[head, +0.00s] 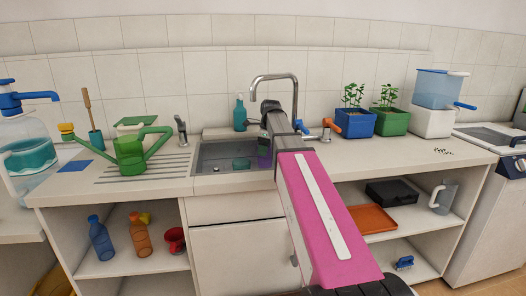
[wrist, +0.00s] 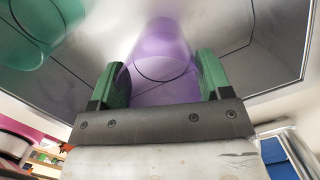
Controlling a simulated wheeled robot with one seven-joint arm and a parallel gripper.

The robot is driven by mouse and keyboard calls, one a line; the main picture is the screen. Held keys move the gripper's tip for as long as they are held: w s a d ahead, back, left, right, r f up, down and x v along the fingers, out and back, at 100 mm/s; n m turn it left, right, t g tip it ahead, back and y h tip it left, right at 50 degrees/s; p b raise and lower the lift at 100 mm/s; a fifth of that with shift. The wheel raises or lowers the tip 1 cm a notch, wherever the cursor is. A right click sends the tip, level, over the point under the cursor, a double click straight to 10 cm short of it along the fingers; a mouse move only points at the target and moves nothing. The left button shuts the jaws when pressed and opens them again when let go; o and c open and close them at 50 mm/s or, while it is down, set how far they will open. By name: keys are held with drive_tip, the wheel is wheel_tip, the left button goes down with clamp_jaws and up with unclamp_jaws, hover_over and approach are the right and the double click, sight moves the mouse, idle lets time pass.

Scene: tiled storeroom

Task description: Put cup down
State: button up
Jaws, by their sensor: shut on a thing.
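A translucent purple cup (wrist: 160,60) is between the green-padded fingers of my gripper (wrist: 163,80) in the wrist view. My gripper is shut on it, with one finger on each side. In the head view the purple cup (head: 264,154) shows at the right part of the sink (head: 215,155), partly hidden by my arm. Whether the cup touches the sink floor I cannot tell. My gripper is mostly hidden behind my arm in the head view.
A teal cup (head: 241,163) lies in the sink left of the purple cup; it also shows in the wrist view (wrist: 40,30). A tall faucet (head: 275,78) stands behind the sink. A green watering can (head: 130,154) is on the left counter, and a blue planter (head: 355,123) stands to the right.

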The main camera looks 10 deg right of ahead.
drive_tip(key=w+f, duration=0.2)
drive_tip(key=w, duration=0.1)
drive_tip(key=shift+f, duration=0.2)
drive_tip(key=o, duration=1)
drive_tip(key=shift+f, duration=0.1)
drive_tip(key=shift+c, duration=0.2)
wheel_tip(320, 180, up, 8)
drive_tip(key=d, duration=0.1)
drive_tip(key=shift+s+f, duration=0.15)
drive_tip(key=shift+s, duration=0.05)
drive_tip(key=shift+s, duration=0.1)
